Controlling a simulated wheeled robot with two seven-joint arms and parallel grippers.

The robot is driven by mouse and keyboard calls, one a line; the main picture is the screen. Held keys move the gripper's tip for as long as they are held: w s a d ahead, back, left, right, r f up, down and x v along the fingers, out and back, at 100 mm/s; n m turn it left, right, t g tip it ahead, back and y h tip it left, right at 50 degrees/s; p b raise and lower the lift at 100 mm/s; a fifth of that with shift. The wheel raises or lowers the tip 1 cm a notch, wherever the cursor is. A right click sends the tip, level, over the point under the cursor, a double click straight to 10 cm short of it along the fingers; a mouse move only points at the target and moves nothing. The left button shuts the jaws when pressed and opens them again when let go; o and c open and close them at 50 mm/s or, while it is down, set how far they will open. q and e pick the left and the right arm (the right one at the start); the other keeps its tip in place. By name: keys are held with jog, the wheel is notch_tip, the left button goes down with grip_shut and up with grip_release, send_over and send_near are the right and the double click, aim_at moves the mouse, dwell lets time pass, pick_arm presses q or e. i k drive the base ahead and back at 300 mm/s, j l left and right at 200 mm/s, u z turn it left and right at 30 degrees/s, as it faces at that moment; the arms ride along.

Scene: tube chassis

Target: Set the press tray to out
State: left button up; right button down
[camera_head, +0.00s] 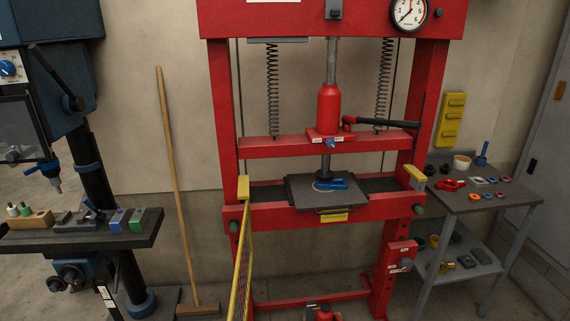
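A red shop press (220,110) stands against the wall in the middle of the head view. Its dark grey tray (302,197) lies on the red bed beam (268,216), below the press ram (326,163). A blue part (333,184) and a pale ring sit on the tray under the ram. The tray's front edge sticks out a little over the beam, above a yellow label (334,217). I cannot tell whether the tray counts as in or out. Neither of my grippers shows in this view.
A yellow-framed mesh guard (241,262) stands swung toward me at the press's left. A black-handled pump lever (385,122) sticks out right. A drill press (85,165) and broom (175,180) stand left. A grey cart (490,204) with small parts stands right.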

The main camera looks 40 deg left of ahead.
aim_at(305, 196)
jog(key=j+u, duration=0.3)
jog(key=j, duration=0.45)
jog(key=j+u, duration=0.25)
jog(key=j, duration=0.55)
